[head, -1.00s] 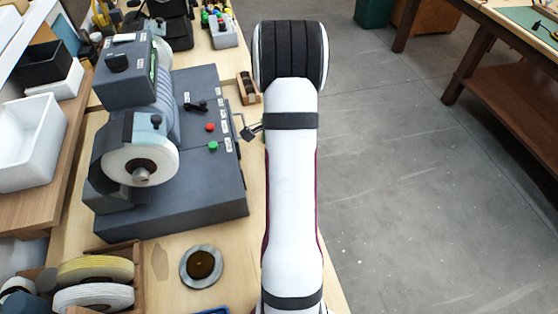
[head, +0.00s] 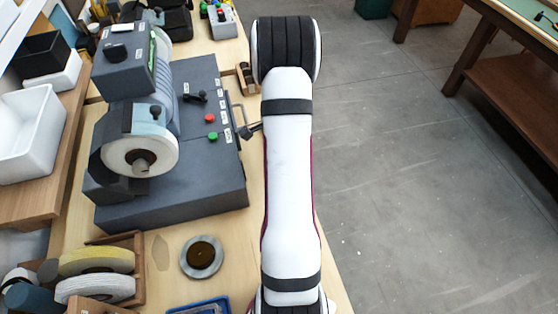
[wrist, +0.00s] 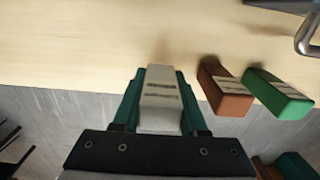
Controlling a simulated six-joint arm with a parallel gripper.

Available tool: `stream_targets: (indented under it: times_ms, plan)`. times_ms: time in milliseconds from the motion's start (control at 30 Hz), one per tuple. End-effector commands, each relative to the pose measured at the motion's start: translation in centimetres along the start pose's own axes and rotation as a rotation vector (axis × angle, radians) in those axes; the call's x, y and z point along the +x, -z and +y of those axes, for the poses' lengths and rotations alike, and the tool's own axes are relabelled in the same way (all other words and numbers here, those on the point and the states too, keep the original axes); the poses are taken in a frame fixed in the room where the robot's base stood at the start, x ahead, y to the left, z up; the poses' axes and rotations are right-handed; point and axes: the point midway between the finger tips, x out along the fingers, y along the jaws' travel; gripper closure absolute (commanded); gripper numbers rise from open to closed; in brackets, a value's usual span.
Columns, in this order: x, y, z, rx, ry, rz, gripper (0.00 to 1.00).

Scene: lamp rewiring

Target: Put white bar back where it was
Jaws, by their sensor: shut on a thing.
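The white bar (wrist: 161,98) has dark printed lines on its top face. In the wrist view it sits between the green fingers of my gripper (wrist: 160,104), which is shut on it. To its right, apart from it, a brown bar (wrist: 225,90) and a green bar (wrist: 277,95) stand side by side near the table edge. I cannot tell whether the white bar touches the table. In the head view, my arm hides the gripper's grip and the white bar.
The table's right edge drops to open floor (head: 420,200).

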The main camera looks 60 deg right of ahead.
Motion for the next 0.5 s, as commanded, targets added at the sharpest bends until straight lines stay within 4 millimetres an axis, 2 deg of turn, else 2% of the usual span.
stream_targets:
  times_ms: [100, 467, 500]
  plan:
    - [1.8, 0.0, 0.1, 0.001, -0.002, 0.000, 1.00]
    - [2.3, 0.1, 0.0, 0.000, 0.000, 0.000, 1.00]
    - [2.3, 0.1, 0.0, 0.000, 0.000, 0.000, 0.51]
